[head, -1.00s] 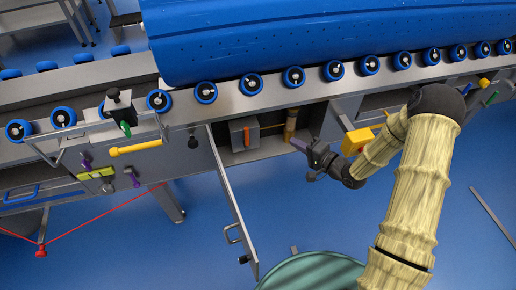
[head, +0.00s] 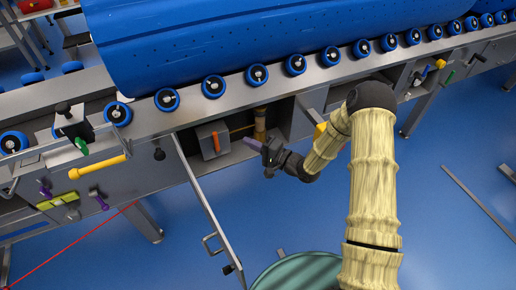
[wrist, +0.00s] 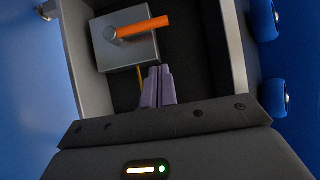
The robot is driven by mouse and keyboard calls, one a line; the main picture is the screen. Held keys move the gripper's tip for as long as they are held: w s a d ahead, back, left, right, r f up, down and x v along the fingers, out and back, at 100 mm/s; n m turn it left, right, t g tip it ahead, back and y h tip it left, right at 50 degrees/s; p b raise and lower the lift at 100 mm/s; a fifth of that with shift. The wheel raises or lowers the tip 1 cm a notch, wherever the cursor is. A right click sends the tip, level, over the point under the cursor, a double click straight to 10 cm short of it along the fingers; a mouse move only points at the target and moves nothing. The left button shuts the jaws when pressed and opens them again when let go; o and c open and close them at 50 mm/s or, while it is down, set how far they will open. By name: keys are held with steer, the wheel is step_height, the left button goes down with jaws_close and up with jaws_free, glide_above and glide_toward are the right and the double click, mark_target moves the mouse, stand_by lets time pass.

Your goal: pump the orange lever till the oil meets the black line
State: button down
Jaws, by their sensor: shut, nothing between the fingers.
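The orange lever (head: 216,141) is on a grey box (head: 208,133) inside an open compartment under the conveyor. In the wrist view the orange lever (wrist: 143,27) sticks out to the right from a round pivot on the grey box (wrist: 112,50). My gripper (head: 250,143) is at the compartment opening, right of the lever and apart from it. Its purple fingers (wrist: 158,75) are closed together and empty, pointing into the compartment below the lever. A tan cylinder (head: 260,122) stands at the back of the compartment; I cannot make out an oil level or black line on it.
The compartment door (head: 207,203) hangs open to the left of my gripper. A yellow handle (head: 98,167) and other levers are on the frame further left. A teal round drum (head: 298,272) stands on the floor in front.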

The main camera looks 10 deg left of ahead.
mark_target(216, 142)
steer(key=a, duration=0.2)
steer(key=a+b, duration=0.1)
steer(key=a, duration=0.2)
steer(key=a+b, duration=0.1)
steer(key=a, duration=0.2)
steer(key=shift+w, duration=0.3)
steer(key=shift+a, duration=0.1)
